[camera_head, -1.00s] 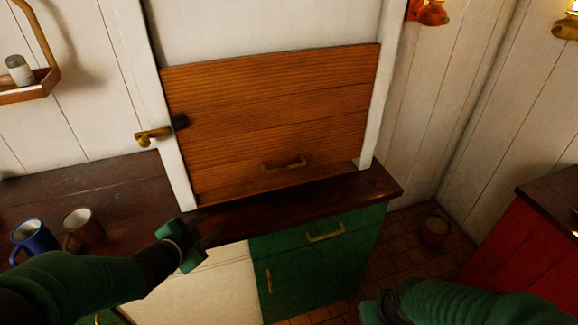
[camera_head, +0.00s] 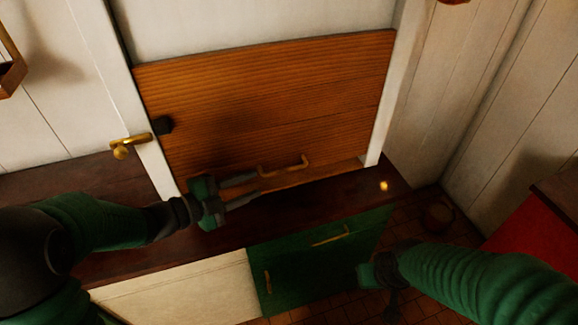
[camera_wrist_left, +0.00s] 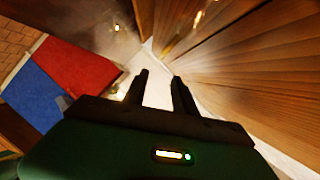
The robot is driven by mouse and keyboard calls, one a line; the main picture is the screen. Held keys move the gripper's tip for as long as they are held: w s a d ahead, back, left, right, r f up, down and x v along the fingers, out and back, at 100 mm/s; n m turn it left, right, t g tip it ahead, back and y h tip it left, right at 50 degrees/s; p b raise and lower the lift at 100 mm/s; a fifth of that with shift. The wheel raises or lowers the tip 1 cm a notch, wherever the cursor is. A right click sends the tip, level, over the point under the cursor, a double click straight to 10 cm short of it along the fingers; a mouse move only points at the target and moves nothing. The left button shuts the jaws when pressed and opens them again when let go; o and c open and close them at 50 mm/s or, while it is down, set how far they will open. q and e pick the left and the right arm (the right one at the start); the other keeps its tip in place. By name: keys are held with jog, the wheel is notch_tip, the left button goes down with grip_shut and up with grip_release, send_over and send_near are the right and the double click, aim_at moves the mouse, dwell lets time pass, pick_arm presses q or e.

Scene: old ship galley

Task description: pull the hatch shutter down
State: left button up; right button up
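The wooden hatch shutter (camera_head: 260,105) is a slatted brown panel between white posts, with its lower edge close to the dark counter. Its brass bar handle (camera_head: 284,166) is near the lower edge. My left gripper (camera_head: 258,186) is open in front of the shutter's lower part, its fingers pointing right, just left of the handle. No hold on the handle shows. In the left wrist view the two fingers (camera_wrist_left: 162,90) are apart with nothing between them, and the shutter's wood (camera_wrist_left: 245,75) fills the right. My right gripper (camera_head: 380,278) is low at right; its fingers are unclear.
The dark counter (camera_head: 320,195) runs below. A green drawer front (camera_head: 325,255) with brass handles is under it. A red cabinet (camera_head: 535,220) stands at right.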

aim_at(284, 172)
pick_arm(q)
jog(key=x, duration=1.3)
jog(key=shift+w+a+f, duration=0.1)
jog(key=shift+w+f, duration=0.2)
grip_shut()
dwell(0.5)
